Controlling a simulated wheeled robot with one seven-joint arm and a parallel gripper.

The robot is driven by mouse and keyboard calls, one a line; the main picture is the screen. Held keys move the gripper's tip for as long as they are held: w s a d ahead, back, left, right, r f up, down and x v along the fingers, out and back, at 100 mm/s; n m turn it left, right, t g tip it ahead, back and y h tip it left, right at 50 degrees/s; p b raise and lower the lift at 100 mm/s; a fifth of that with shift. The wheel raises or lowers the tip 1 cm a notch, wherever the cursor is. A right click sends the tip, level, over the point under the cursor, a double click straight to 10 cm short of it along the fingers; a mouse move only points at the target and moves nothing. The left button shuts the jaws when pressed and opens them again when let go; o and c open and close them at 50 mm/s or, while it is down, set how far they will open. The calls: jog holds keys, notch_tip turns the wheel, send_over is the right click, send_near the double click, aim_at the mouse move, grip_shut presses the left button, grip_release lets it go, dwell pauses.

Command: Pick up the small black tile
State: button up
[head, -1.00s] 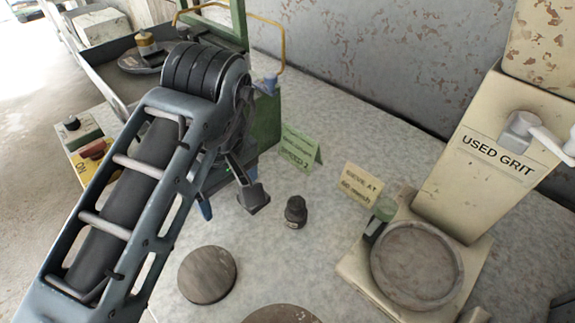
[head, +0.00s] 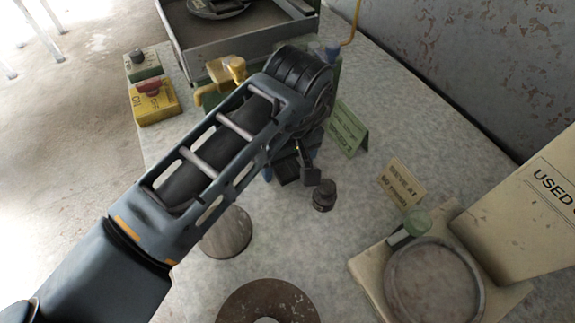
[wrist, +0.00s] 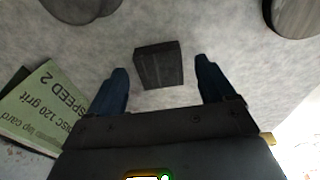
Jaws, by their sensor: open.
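The small black tile (wrist: 158,66) lies flat on the speckled tabletop in the wrist view. It sits between the two blue fingertips of my gripper (wrist: 161,75), with a visible gap on each side. My gripper is open and empty. In the head view my gripper (head: 292,166) is low over the table, and a dark patch that looks like the tile (head: 286,169) shows partly under it. How high the fingertips are above the table I cannot tell.
A small black weight (head: 324,195) stands close beside my gripper. A green card (head: 345,128) and a yellow card (head: 402,184) stand behind it. Round discs (head: 227,235) (head: 268,303) lie nearer. The used grit box (head: 540,215) and a dish (head: 434,285) are right.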

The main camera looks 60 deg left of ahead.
jog(key=shift+f, duration=0.25)
jog(key=shift+c, duration=0.5)
jog(key=c, duration=1.1)
jog(key=shift+c, duration=0.2)
jog(key=shift+r, duration=0.1)
